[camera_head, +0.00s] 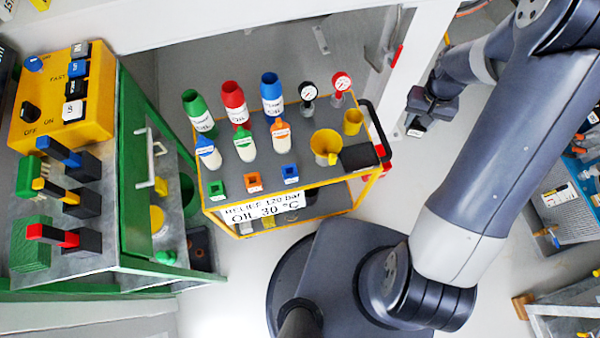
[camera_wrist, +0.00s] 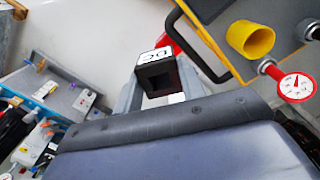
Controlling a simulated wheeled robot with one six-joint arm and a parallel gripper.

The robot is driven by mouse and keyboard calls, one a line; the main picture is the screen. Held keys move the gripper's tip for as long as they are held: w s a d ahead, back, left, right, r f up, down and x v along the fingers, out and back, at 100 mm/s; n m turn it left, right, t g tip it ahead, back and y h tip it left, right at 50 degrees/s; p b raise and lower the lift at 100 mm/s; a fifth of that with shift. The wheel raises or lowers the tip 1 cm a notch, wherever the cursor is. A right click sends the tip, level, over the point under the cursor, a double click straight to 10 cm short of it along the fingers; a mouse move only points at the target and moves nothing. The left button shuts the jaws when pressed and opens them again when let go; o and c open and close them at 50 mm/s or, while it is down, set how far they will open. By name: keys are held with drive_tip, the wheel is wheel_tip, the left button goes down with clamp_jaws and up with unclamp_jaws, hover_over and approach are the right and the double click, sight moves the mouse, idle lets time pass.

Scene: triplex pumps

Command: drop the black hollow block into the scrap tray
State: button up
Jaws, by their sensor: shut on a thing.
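The black hollow block (camera_wrist: 160,78) has a square opening and a white label with dark letters. My gripper (camera_wrist: 155,98) is shut on it, with one finger on each side. In the head view my gripper (camera_head: 432,104) hangs over open floor right of the cart, with the block (camera_head: 416,127) small at its tip. I cannot tell for sure which thing is the scrap tray. A black, tray-like piece (camera_head: 359,157) lies at the cart's right end, apart from the block.
The yellow cart (camera_head: 224,213) carries several bottles, two gauges, yellow cups (camera_head: 325,146) and small hollow blocks (camera_head: 253,181). Its black handle (camera_wrist: 197,45) is close to my gripper. A green-framed bench (camera_head: 134,180) stands left. Grey surfaces with parts (camera_head: 572,215) are at the right.

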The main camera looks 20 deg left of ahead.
drive_tip(key=s+a+n, duration=0.6)
drive_tip(key=a, duration=0.4)
wheel_tip(320, 180, down, 7)
drive_tip(key=b, duration=0.3)
drive_tip(key=shift+d+r+b, duration=0.1)
drive_tip(key=shift+r+b, duration=0.05)
drive_tip(key=shift+b, duration=0.25)
drive_tip(key=o, duration=1.2)
drive_tip(key=shift+c, duration=0.2)
wheel_tip(320, 180, up, 11)
drive_tip(key=p, duration=0.1)
